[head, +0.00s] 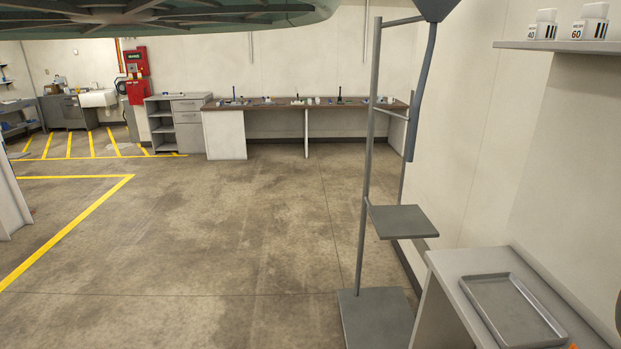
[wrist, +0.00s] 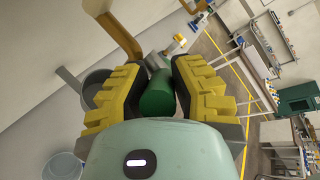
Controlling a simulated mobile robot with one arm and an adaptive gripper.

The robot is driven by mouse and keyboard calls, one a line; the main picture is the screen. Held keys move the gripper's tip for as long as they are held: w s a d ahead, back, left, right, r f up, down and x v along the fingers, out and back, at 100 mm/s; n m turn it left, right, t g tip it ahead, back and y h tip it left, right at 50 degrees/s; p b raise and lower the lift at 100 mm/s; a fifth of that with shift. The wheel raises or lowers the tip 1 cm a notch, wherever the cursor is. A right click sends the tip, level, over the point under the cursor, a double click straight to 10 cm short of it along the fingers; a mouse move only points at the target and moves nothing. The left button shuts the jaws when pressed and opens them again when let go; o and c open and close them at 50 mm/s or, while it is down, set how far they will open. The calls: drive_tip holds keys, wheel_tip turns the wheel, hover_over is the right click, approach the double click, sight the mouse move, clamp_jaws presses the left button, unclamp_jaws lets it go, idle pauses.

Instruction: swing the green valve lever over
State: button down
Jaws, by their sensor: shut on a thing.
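The green valve lever (wrist: 158,98) shows in the wrist view as a dark green cylinder between the yellow-padded fingers of my gripper (wrist: 163,75). The fingers press on it from both sides, so my gripper is shut on it. A grey metallic part (wrist: 155,64) shows just beyond its far end. The rest of the valve is partly hidden behind the fingers. Neither the lever nor my gripper can be made out in the head view.
In the wrist view, an ochre bar (wrist: 116,30) and a grey round container (wrist: 97,85) are close to the left finger. In the head view, a grey tray (head: 512,312) lies on a bench at lower right, beside a grey stand (head: 403,221). The central floor is clear.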

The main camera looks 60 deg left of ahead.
drive_tip(key=shift+d+r, duration=0.1)
drive_tip(key=shift+d, duration=0.05)
idle(0.5)
drive_tip(key=c, duration=0.8)
unclamp_jaws()
drive_tip(key=shift+o, duration=0.2)
